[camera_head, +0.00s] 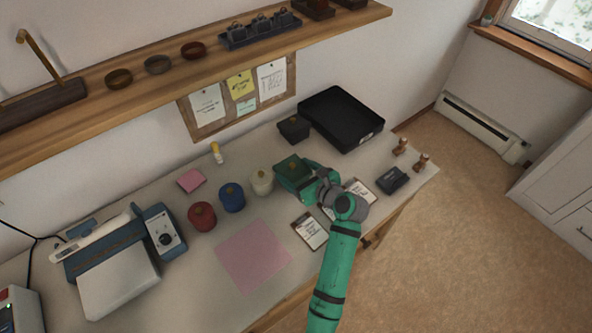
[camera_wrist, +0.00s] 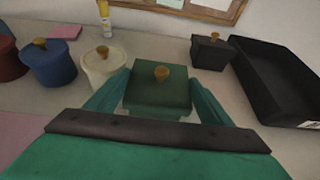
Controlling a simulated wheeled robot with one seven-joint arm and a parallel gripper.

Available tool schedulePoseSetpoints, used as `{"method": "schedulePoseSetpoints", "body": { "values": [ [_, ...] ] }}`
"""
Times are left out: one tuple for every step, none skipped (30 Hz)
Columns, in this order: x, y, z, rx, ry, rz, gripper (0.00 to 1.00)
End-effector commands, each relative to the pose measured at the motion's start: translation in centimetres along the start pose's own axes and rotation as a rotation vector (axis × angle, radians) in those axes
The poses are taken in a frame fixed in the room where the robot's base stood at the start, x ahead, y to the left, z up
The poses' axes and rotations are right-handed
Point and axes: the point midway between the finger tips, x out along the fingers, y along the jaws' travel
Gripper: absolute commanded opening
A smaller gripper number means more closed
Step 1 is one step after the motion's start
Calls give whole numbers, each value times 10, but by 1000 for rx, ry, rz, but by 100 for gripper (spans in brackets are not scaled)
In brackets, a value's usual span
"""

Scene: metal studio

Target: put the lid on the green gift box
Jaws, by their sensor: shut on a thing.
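The green gift box (camera_head: 287,182) stands on the table, left of my gripper (camera_head: 300,180) in the head view. Its square green lid (camera_wrist: 146,88) with a gold knob is at the top of the box in the wrist view. My gripper is shut on the lid, with one green finger along each side of it. The front face of the box (camera_wrist: 158,108) shows below the lid edge. The lid looks level and lined up with the box, but I cannot tell whether it rests fully on the rim.
Cream (camera_head: 262,181), blue (camera_head: 232,198) and red (camera_head: 202,217) round lidded pots stand to the left. A small black lidded box (camera_head: 294,129) and a black tray (camera_head: 309,108) stand behind. Clipboards (camera_head: 311,231) lie near the front edge. A pink mat (camera_head: 253,257) lies front left.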

Motion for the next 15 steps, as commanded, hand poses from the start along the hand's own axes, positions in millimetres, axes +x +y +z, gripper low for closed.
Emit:
{"method": "schedulePoseSetpoints", "body": {
  "values": [
    [0, 0, -1, 0, 0, 0, 50],
    [0, 0, -1, 0, 0, 0, 50],
    [1, 0, -2, 0, 0, 0, 50],
    [1, 0, -2, 0, 0, 0, 50],
    [1, 0, -2, 1, 0, 0, 50],
    [1, 0, -3, 1, 0, 0, 50],
    [1, 0, -3, 1, 0, 0, 50],
    [1, 0, -3, 1, 0, 0, 50],
    [2, 0, -4, 1, 0, 0, 50],
    [2, 0, -4, 1, 0, 0, 50],
    [2, 0, -4, 1, 0, 0, 50],
    [2, 0, -5, 1, 0, 0, 50],
    [2, 0, -5, 1, 0, 0, 50],
    [2, 0, -6, 1, 0, 0, 50],
    [2, 0, -6, 1, -1, 0, 50]
  ]
}}
